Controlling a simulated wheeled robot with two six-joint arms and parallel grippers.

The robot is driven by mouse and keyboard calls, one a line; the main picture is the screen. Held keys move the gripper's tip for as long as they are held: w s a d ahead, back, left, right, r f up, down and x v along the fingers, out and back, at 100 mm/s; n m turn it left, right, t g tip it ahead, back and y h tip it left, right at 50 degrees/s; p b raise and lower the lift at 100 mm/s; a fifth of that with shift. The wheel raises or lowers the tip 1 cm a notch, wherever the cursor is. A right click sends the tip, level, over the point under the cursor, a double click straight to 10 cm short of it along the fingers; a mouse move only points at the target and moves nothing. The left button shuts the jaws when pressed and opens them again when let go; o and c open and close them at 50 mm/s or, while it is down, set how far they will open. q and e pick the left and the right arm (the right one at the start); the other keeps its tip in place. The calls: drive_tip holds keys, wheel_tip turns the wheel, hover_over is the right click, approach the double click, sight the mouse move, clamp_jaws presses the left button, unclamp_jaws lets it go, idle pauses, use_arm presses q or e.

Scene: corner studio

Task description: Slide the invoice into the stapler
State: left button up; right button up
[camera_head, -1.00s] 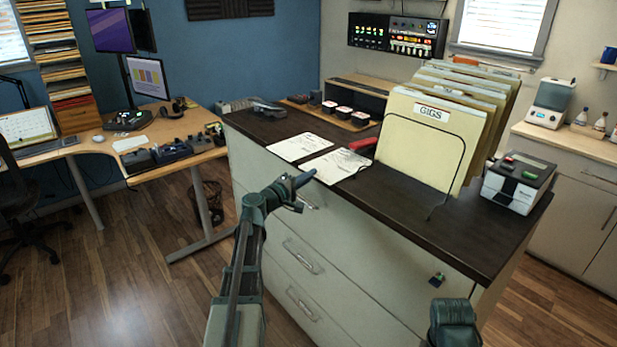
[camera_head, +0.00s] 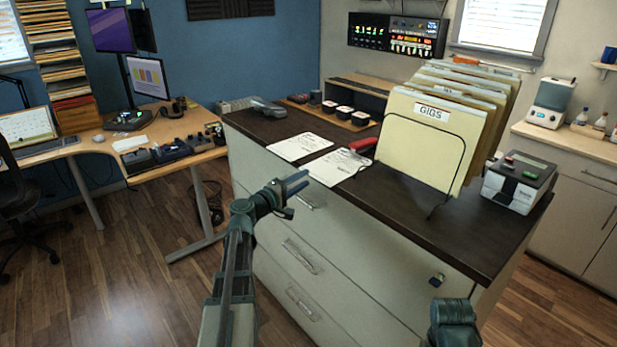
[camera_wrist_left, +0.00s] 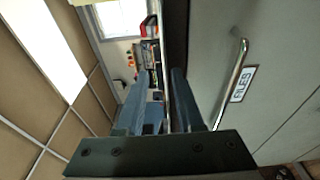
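Two white printed sheets lie flat on the dark top of the cabinet, a left sheet (camera_head: 299,147) and a right sheet (camera_head: 336,167); I cannot tell which is the invoice. A dark grey stapler-like device (camera_head: 268,107) lies at the top's far left end. A red object (camera_head: 363,144) lies by the right sheet, partly behind the folders. My left gripper (camera_head: 303,181) is in front of the cabinet's front edge, apart from the sheets. Its fingers are apart and empty, as the left wrist view (camera_wrist_left: 158,85) shows.
A wire rack of folders marked GIGS (camera_head: 425,140) and a boxy grey device (camera_head: 518,182) fill the top's right part. The cabinet front has protruding handles (camera_head: 300,256). Bare dark surface (camera_head: 262,128) shows left of the sheets.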

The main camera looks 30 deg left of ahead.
use_arm(q)
drive_tip(key=v, duration=1)
idle(0.7)
drive_tip(key=s+d+f+m+g+h+p, duration=0.1)
drive_tip(key=d+f+m+g, duration=0.25)
drive_tip(key=d, duration=0.55)
drive_tip(key=d+f+m+g+h, duration=0.2)
drive_tip(key=d+f+m+g, duration=0.15)
drive_tip(key=d, duration=0.55)
drive_tip(key=s+d+f+m+g+h+p, duration=0.1)
drive_tip(key=d+f+m+g, duration=0.25)
drive_tip(key=d, duration=0.65)
drive_tip(key=s+d+f+m+g+y+p, duration=0.1)
drive_tip(key=s+d+f+m+g+y, duration=0.2)
drive_tip(key=s, duration=0.5)
drive_tip(key=s+d+f+m+g+y+p, duration=0.1)
drive_tip(key=s+d+f+m+g+y, duration=0.3)
drive_tip(key=s+d+m+y, duration=0.1)
drive_tip(key=shift+s+d+m+y, duration=0.35)
drive_tip(key=shift+s+d+y, duration=0.35)
drive_tip(key=shift+s+d, duration=0.75)
drive_tip(key=shift+s+a, duration=0.1)
drive_tip(key=shift+a, duration=0.05)
